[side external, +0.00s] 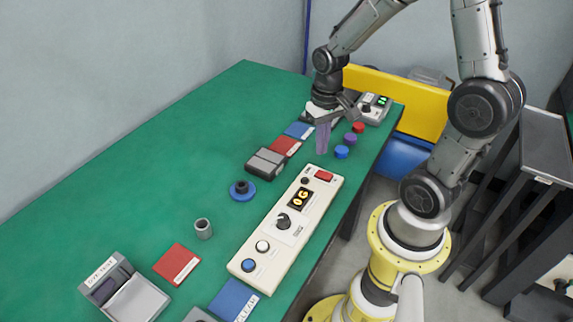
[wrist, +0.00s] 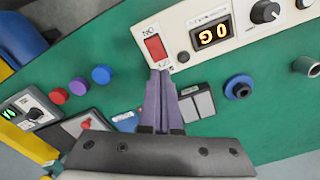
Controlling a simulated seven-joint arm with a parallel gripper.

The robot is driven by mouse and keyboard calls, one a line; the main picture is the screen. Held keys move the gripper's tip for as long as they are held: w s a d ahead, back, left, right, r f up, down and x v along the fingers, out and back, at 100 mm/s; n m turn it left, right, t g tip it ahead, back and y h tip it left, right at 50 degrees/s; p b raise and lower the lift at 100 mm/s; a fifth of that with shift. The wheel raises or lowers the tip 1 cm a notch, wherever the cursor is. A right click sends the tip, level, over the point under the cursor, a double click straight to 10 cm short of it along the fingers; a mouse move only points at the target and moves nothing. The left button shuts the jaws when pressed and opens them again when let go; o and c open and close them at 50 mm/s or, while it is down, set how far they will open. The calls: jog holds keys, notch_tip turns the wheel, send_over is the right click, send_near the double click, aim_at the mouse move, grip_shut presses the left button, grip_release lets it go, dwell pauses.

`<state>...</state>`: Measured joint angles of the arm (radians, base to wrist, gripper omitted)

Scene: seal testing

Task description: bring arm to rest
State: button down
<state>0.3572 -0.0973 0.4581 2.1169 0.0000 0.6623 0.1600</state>
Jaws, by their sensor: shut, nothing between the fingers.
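My gripper (side external: 322,151) hangs over the far part of the green table (side external: 130,190) with its purple-grey fingers pointing down. The fingers are together and hold nothing. In the wrist view the fingertips (wrist: 159,72) appear just below the red switch (wrist: 155,47) of the white control panel (side external: 250,262). In the side view they are apart from the panel, beyond its far end. The height of the tips above the table is hard to tell.
Blue (side external: 341,152), purple (side external: 350,139) and red (side external: 358,127) caps lie right of my gripper. A grey two-part block (side external: 266,162), blue ringed piece (side external: 242,190), grey cylinder (side external: 203,228) and tray (side external: 125,292) stand left. A meter (side external: 374,108) stands behind.

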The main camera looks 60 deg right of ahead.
jog(key=a+r+n+t, duration=0.35)
jog(key=a+r, duration=0.25)
jog(key=r, duration=0.5)
jog(key=s+a+r+n+t, duration=0.1)
jog(key=s+a+r, duration=0.1)
jog(key=s, duration=0.2)
jog(key=s+a+r+n+t, duration=0.1)
jog(key=s+r, duration=0.1)
jog(key=s, duration=0.3)
jog(key=shift+s+a+r, duration=0.25)
jog(key=shift+a+r, duration=0.05)
jog(key=shift+a, duration=0.05)
